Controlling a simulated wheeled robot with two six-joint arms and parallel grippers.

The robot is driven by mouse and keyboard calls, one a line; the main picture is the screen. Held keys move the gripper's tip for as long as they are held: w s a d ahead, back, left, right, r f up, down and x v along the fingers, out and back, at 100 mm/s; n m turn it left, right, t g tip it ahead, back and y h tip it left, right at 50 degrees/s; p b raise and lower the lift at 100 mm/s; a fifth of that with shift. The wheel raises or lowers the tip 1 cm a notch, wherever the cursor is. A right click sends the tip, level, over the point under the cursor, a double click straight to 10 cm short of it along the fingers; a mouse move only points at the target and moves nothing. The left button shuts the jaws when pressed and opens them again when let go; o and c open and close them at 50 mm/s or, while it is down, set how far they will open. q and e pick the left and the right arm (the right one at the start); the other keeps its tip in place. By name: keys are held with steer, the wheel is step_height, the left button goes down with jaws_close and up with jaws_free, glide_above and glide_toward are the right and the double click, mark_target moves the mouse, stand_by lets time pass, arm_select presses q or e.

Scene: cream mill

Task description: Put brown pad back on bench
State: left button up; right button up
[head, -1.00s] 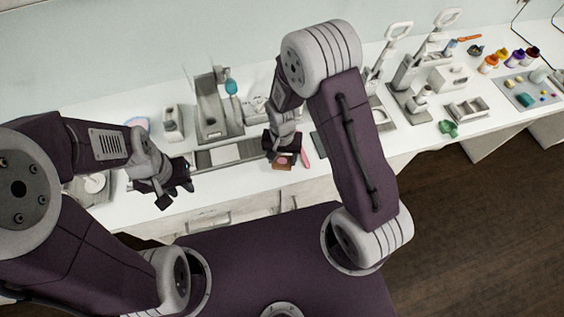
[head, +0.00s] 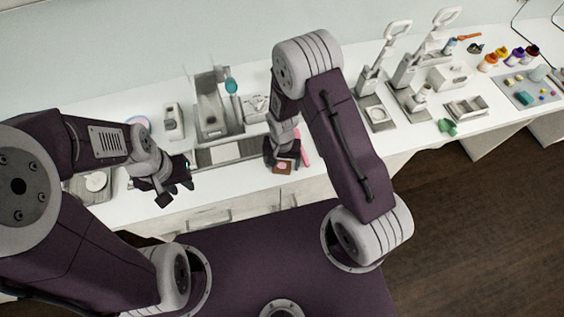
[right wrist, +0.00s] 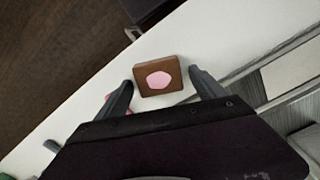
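The brown pad (head: 291,168) lies near the front edge of the white bench (head: 330,182), with a pink patch or piece (right wrist: 158,79) on its top. In the right wrist view the brown pad (right wrist: 172,68) shows whole, flat on the bench. My right gripper (head: 282,160) is over it. In the right wrist view the two fingers of my right gripper (right wrist: 163,88) are spread either side of the pad's near part, with gaps showing on both sides. My left gripper (head: 178,193) hangs by the bench's front edge at the left, fingers apart, seemingly empty.
A pink stick (head: 304,148) lies just right of the right gripper. A grey tray (head: 225,153) and a grey stand (head: 212,112) are behind and left. Presses (head: 370,85), a green piece (head: 447,127) and jars (head: 488,63) stand further right.

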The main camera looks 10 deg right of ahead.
mark_target(282, 164)
steer(key=shift+r, duration=0.15)
step_height(282, 164, up, 12)
steer(key=b, duration=0.1)
steer(key=s+d+r+n+t, duration=0.1)
steer(key=s+d+r+n, duration=0.3)
steer(key=s+d, duration=0.45)
steer(key=shift+s+a+f+b, duration=0.1)
steer(key=shift+a+f+b, duration=0.15)
steer(key=shift+f+b, duration=0.55)
steer(key=shift+s+a+f+b, duration=0.1)
steer(key=shift+a+f+b, duration=0.15)
steer(key=shift+f+b, duration=0.5)
steer(key=shift+a+f+b, duration=0.25)
steer(key=shift+f+b, duration=0.4)
steer(key=shift+b, duration=0.2)
